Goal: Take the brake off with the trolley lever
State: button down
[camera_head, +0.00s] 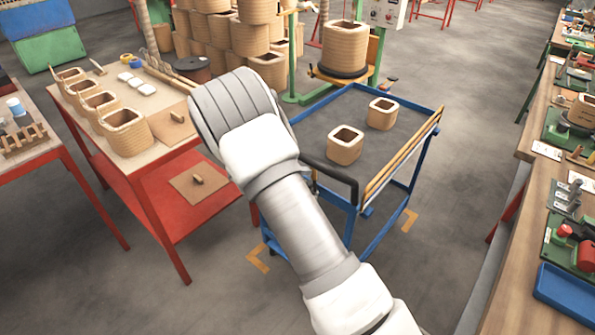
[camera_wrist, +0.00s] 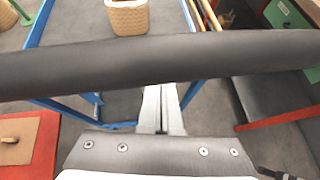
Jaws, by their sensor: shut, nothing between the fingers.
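The trolley (camera_head: 300,133) has a blue frame, a dark grey deck and a black push handle (camera_head: 340,177) at its near end. My arm covers the handle's left part. In the wrist view the black handle (camera_wrist: 100,62) crosses the whole width, close to the camera. My gripper (camera_wrist: 162,95) is shut and empty, its fingers pointing up the picture to the handle's lower edge. The handle may hide the fingertips; I cannot tell whether they touch it. In the head view my wrist hides the gripper. I cannot make out a brake lever in either view.
Two wound coils (camera_head: 345,146) (camera_head: 382,113) stand on the trolley deck. A red-framed table (camera_head: 160,150) with coils is close on the left. A long wooden bench (camera_head: 515,260) runs along the right. Floor between trolley and bench is clear, with yellow corner marks (camera_head: 258,258).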

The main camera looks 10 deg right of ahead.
jog(key=shift+w+d+r+p, duration=0.35)
jog(key=shift+w+d+p, duration=0.1)
jog(key=shift+d, duration=0.2)
jog(key=shift+a, duration=0.1)
jog(key=v, duration=1.3)
jog(key=shift+w, duration=0.2)
jog(key=shift+r, duration=0.1)
